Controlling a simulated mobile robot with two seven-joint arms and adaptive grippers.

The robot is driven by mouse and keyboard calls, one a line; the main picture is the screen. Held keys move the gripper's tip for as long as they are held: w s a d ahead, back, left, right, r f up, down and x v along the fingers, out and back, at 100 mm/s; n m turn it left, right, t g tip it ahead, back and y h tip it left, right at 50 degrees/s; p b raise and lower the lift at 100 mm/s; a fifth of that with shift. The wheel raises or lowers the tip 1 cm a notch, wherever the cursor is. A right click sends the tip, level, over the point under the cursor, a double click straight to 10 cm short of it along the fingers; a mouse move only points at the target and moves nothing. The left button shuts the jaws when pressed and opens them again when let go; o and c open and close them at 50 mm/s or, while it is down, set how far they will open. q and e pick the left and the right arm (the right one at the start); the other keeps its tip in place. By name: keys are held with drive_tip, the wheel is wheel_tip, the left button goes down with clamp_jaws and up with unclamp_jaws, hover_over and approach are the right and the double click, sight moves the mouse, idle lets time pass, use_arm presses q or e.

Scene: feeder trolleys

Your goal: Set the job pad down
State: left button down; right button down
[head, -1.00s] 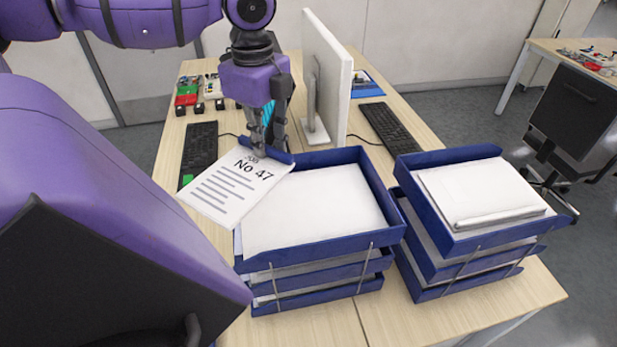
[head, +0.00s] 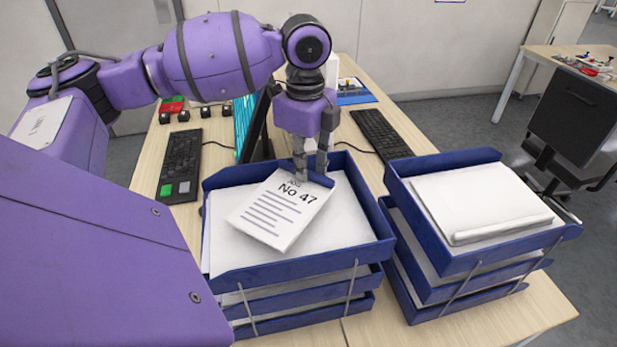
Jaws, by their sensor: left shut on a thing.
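The job pad (head: 278,212) is a white pad with a blue top edge, marked "No 47" with printed lines. My left gripper (head: 310,172) is shut on its blue edge. The pad is over the top tray of the left stack of blue trays (head: 300,267), above the white paper (head: 345,222) in it. I cannot tell whether the pad touches the paper. The pad slants, its printed face up. My right gripper is not in view.
A second stack of blue trays (head: 470,262) with white paper (head: 478,200) stands to the right. Keyboards (head: 180,165) and (head: 380,134) lie behind the trays, with a monitor (head: 255,125) between them, partly hidden by my arm. A black chair (head: 572,122) stands at the right.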

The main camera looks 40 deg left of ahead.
use_arm(q)
drive_tip(key=f, duration=0.3)
drive_tip(key=shift+w+d+f, duration=0.1)
drive_tip(key=shift+w+f, duration=0.1)
drive_tip(key=shift+f, duration=0.1)
drive_tip(key=c, duration=1.7)
unclamp_jaws()
drive_tip(key=shift+c, duration=0.2)
wheel_tip(320, 180, up, 12)
drive_tip(key=shift+r+p, duration=0.1)
drive_tip(key=shift+p, duration=0.2)
